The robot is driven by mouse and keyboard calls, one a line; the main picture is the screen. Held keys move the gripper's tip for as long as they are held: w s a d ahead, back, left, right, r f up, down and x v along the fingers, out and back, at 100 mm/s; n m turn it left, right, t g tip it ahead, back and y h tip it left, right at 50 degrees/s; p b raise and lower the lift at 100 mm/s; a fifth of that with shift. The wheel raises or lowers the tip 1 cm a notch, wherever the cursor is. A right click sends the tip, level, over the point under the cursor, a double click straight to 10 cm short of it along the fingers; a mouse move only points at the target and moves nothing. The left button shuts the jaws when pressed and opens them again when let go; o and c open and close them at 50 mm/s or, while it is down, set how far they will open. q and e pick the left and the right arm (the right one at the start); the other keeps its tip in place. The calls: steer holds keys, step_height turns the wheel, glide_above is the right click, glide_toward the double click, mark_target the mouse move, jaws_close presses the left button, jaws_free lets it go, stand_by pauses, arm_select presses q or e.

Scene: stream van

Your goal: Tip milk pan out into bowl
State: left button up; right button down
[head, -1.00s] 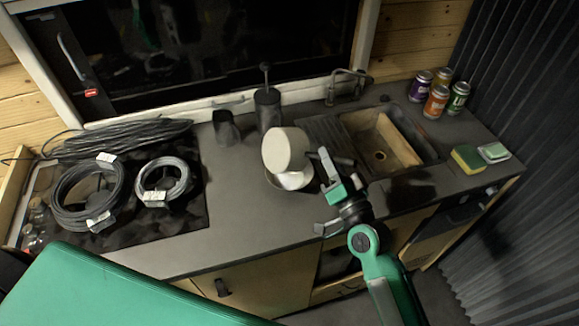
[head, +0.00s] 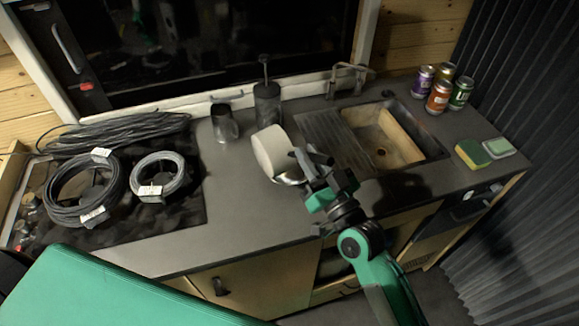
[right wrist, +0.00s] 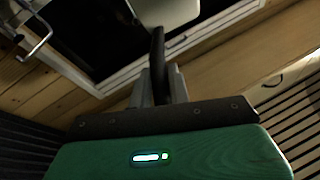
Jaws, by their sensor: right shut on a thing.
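The milk pan (head: 270,151) is pale and tipped on its side above the counter, in the head view. My right gripper (head: 318,172) is shut on its handle, at the pan's right. In the right wrist view the dark handle (right wrist: 157,50) stands between the fingers, and part of the pale pan (right wrist: 165,10) shows at the top. A shiny bowl (head: 289,180) is below the pan, mostly hidden by the pan and gripper. The pan's inside is not clear, and I cannot see anything pouring. My left gripper is out of view.
A metal cup (head: 224,123) and a dark French press (head: 267,105) stand behind the pan. The sink (head: 385,140) is to the right, with several cans (head: 438,97) and a sponge (head: 472,154) beyond it. Cable coils (head: 85,190) cover the left. The front counter is clear.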

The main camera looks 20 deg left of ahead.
steer(key=s+a+r+n+g+y+p, duration=0.15)
steer(key=s+a+n+g+p, duration=0.4)
steer(key=n, duration=0.75)
steer(key=s+a+f+n, duration=0.2)
steer(key=f, duration=0.1)
steer(key=s+a+f+n+b, duration=0.1)
steer(key=s+a+f+n, duration=0.1)
steer(key=s+f, duration=0.1)
steer(key=s+a+f+n+g+b, duration=0.1)
steer(key=s+a+f+n, duration=0.1)
steer(key=s+a+f, duration=0.1)
steer(key=shift+f, duration=0.65)
steer(key=shift+s+a+f+n, duration=0.15)
steer(key=shift+n, duration=0.15)
steer(key=shift+s+a+f+n+h, duration=0.35)
steer(key=shift+s+a+f+n, duration=0.15)
steer(key=shift+f+n, duration=0.2)
steer(key=shift+r, duration=0.15)
